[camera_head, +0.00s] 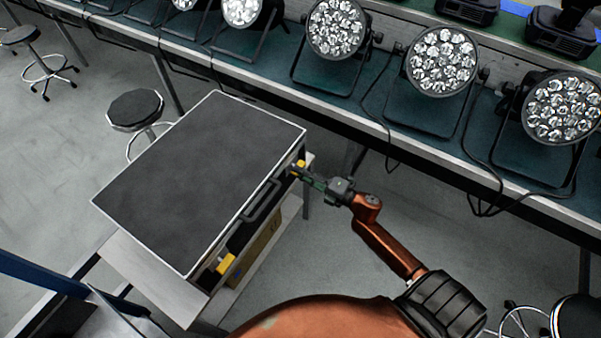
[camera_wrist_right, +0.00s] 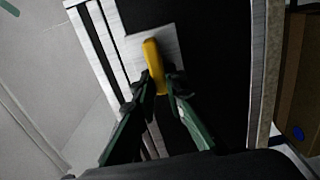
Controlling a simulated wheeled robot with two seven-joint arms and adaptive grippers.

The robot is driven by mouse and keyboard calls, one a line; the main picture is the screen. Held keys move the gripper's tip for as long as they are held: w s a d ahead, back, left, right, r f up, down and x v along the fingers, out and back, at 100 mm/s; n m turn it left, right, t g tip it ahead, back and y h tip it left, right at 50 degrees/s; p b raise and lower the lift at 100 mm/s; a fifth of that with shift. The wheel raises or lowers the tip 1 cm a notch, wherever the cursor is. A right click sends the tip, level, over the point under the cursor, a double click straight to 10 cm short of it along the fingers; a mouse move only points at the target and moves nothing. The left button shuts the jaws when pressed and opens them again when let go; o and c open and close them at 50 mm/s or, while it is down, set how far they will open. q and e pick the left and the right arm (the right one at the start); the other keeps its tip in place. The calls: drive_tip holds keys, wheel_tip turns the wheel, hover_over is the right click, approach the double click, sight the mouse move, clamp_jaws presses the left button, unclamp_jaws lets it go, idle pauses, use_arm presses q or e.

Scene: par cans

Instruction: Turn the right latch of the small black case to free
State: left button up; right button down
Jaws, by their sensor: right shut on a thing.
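The small black case (camera_head: 200,165) has silver edges and lies closed on a small table, its front side with a handle (camera_head: 262,200) facing right. The yellow right latch (camera_head: 300,164) sits at the far end of that side. It also shows in the right wrist view (camera_wrist_right: 152,58), standing along the case seam on a silver plate (camera_wrist_right: 165,42). My right gripper (camera_head: 297,172) is at this latch, its green fingers (camera_wrist_right: 158,85) shut on the yellow piece from both sides. The other yellow latch (camera_head: 225,264) is at the near end. My left gripper is not in view.
A long workbench (camera_head: 340,100) with several par cans (camera_head: 336,28) and hanging cables runs behind the case. A black stool (camera_head: 135,108) stands to the left.

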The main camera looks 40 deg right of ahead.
drive_tip(key=shift+f, duration=0.1)
drive_tip(key=c, duration=2)
unclamp_jaws()
drive_tip(key=shift+o, duration=0.2)
drive_tip(key=v, duration=1.2)
